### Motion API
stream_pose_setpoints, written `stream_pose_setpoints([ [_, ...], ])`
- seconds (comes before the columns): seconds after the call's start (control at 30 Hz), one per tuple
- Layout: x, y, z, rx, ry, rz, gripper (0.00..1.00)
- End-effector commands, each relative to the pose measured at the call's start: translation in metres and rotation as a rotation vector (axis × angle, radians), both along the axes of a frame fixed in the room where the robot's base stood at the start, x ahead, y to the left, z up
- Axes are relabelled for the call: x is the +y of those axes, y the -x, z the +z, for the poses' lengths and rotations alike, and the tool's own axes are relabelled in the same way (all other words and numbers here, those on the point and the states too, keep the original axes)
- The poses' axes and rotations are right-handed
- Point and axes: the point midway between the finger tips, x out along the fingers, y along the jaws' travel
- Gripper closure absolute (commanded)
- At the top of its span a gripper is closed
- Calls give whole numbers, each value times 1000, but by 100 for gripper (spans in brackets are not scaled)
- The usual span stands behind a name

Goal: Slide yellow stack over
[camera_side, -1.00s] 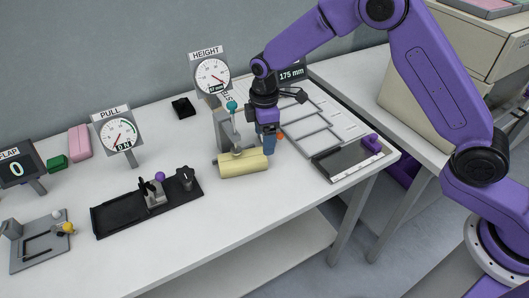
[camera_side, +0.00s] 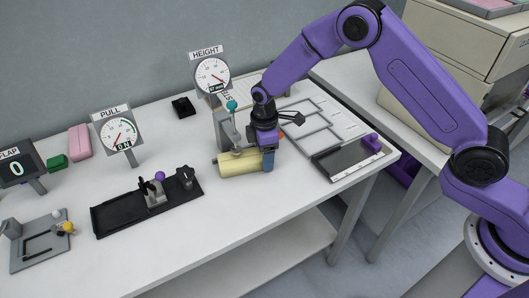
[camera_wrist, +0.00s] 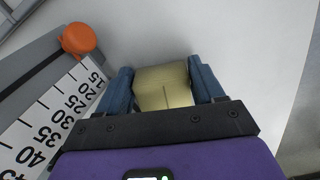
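The yellow stack (camera_side: 238,164) is a pale yellow, block-like piece lying on the table at the foot of the height gauge (camera_side: 228,129). My gripper (camera_side: 266,158) is low at its right end, with a blue finger on the near side. In the wrist view the stack (camera_wrist: 163,84) sits between my two blue fingers (camera_wrist: 162,88). The fingers are close to its sides; I cannot tell whether they press on it. The stack's far side is partly hidden by the gauge and my gripper.
A HEIGHT dial (camera_side: 211,76) stands behind. A grey tray with raised bars (camera_side: 318,118) and a dark plate with a purple knob (camera_side: 350,160) lie to the right. A black fixture (camera_side: 150,200) is at the left. The table front is clear.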

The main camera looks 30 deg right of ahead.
Motion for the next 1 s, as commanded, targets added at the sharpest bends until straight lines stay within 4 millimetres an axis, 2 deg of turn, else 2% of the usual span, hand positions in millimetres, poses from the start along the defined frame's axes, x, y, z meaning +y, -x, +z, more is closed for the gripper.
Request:
stream_pose_setpoints([
  [0.8,11,-17,1,-10,-7,-8,61],
  [0.83,11,-17,1,-10,-7,-8,26],
  [0.9,11,-17,1,-9,-6,-7,3],
  [1.0,11,-17,1,-10,-6,-6,3],
])
